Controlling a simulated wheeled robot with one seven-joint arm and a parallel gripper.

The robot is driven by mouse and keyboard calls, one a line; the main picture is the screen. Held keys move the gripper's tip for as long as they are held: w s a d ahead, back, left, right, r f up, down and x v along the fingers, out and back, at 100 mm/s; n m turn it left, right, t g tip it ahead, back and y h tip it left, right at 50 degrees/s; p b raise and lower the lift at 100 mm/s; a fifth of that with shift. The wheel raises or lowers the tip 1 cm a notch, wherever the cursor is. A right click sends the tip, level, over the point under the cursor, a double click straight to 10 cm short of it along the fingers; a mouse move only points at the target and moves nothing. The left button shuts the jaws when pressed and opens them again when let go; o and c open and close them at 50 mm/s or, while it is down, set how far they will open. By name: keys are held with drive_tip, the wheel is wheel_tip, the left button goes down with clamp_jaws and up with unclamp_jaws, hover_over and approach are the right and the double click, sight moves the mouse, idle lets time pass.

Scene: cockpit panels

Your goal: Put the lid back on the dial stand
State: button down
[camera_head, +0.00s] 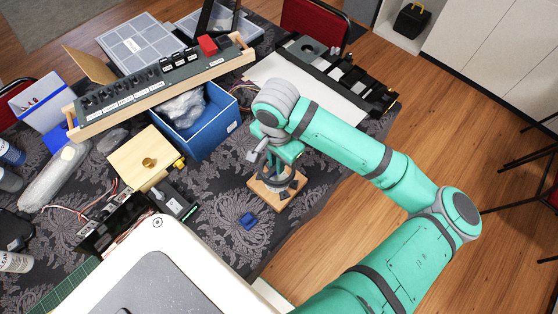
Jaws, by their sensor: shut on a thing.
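The dial stand (265,197) has a square wooden base and is near the table's right front edge. A dark round piece, which looks like the lid (291,184), is over the base. My gripper (283,172) points down from the teal arm and is shut on this piece. The gripper hides much of the lid and the middle of the stand. I cannot tell whether the lid touches the stand or is slightly above it.
A small blue block (248,221) lies left of the stand. A blue bin (207,128) with a plastic bag and a wooden box with a brass knob (150,160) are further left. A long switch panel (165,85) is behind. The patterned tablecloth around the stand is mostly clear.

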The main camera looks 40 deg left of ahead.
drive_tip(key=shift+w+a+f, duration=0.1)
drive_tip(key=shift+a+f, duration=0.05)
drive_tip(key=shift+f, duration=2.95)
drive_tip(key=shift+w+f, duration=0.1)
drive_tip(key=shift+f, duration=0.05)
drive_tip(key=shift+s, duration=0.2)
drive_tip(key=shift+w, duration=0.1)
drive_tip(key=shift+f, duration=0.2)
